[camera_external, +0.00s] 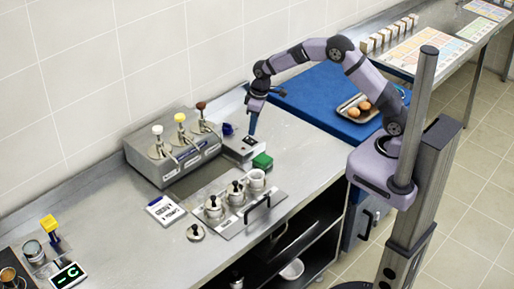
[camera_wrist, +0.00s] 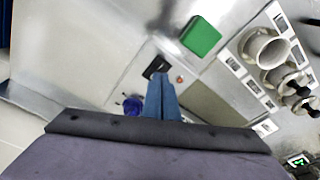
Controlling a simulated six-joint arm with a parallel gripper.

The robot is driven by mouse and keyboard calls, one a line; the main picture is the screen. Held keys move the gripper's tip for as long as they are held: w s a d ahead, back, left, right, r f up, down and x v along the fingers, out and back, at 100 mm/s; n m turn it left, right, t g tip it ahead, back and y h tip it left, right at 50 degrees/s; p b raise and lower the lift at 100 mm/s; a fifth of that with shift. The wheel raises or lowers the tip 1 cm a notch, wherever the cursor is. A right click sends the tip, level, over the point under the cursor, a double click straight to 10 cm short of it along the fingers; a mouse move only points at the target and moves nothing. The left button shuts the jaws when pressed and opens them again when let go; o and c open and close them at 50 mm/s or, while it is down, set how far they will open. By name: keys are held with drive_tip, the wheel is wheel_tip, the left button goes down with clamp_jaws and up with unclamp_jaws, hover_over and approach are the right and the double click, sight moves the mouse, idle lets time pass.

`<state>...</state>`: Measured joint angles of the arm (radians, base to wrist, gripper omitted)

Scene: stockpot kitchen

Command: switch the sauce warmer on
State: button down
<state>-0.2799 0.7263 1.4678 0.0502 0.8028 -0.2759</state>
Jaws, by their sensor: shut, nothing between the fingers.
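The sauce warmer appears to be the steel box (camera_external: 172,160) with white, yellow and brown-topped pumps, against the wall. Beside it is a small metal switch box (camera_external: 243,149) with a black rocker switch (camera_wrist: 156,66). A small red lamp (camera_wrist: 179,79) sits next to the switch; I cannot tell whether it is lit. My gripper (camera_external: 251,134) points down over the switch box, its blue fingers shut and empty. In the wrist view the fingertips (camera_wrist: 161,78) are close to the switch, and contact cannot be told. The switch position is partly hidden.
A green block (camera_wrist: 200,36) lies close to the switch box. A blue knob-like thing (camera_wrist: 132,106) is on its other side. A rack (camera_external: 262,211) with lidded pots and a cup stands in front. A blue mat (camera_external: 310,95) bears a tray of eggs (camera_external: 345,108).

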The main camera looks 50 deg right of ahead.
sight(253, 142)
wheel_tip(253, 142, up, 4)
drive_tip(key=shift+f+p, duration=0.1)
drive_tip(key=shift+p, duration=1.15)
